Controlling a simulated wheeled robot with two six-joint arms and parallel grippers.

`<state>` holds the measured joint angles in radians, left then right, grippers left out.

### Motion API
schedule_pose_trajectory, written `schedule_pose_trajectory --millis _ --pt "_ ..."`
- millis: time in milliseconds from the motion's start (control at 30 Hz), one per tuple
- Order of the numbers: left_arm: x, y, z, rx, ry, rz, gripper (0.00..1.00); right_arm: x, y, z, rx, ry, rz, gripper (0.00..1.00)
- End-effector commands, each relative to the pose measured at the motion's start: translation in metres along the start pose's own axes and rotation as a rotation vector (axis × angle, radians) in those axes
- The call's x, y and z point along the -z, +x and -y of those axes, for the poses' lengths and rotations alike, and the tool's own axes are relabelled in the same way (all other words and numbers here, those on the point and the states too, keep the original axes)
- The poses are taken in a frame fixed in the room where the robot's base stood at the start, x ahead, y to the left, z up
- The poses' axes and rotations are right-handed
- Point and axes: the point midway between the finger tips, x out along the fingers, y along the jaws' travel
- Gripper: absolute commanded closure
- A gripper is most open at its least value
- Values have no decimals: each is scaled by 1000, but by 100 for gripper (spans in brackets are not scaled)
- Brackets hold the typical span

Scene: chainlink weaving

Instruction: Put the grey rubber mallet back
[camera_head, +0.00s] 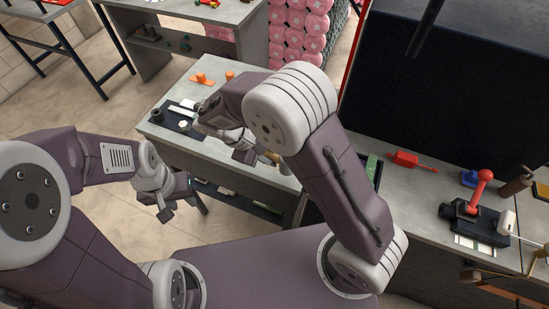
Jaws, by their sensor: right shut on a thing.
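My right gripper (243,150) is over the grey bench in the middle, partly hidden by my own arm. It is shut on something. A tan, handle-like piece (271,160) shows just right of it, and I cannot tell whether it is the grey rubber mallet's handle. No grey mallet head can be made out. A dark tray (190,130) with a dark cylinder (156,115) and pale pieces lies on the bench, left of the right gripper. My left gripper (181,208) is empty in front of the bench's near edge, its fingers apart.
On the right bench are a red tool (410,160), a black fixture with a red ball lever (476,208), a white-headed item (506,222) and a brown cylinder (516,184). Orange pieces (201,79) lie at the middle bench's back. A dark panel (455,95) stands behind the right bench.

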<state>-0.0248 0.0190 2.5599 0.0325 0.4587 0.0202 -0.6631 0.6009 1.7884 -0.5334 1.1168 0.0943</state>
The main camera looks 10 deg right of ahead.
Motion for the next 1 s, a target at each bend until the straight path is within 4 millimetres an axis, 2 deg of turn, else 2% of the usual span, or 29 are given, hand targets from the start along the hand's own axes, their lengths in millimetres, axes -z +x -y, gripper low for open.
schedule_pose_trajectory --millis 100,233,300,533,900,933,1000 --pt "0 -5 0 0 0 0 64 9 11 -11 1 0 2 100" --pt "0 -4 0 0 0 0 64 12 15 -14 -1 0 0 100" --pt "0 -5 0 0 0 0 64 14 18 -13 -1 -2 2 100" --pt "1 -12 0 0 0 0 64 25 47 1 -1 -2 3 100" --pt "1 -8 0 0 0 0 64 28 53 4 -1 0 1 100" --pt "1 -8 0 0 0 0 64 28 52 4 0 0 0 69" --pt "1 -9 0 0 0 0 64 28 52 3 0 0 0 53"
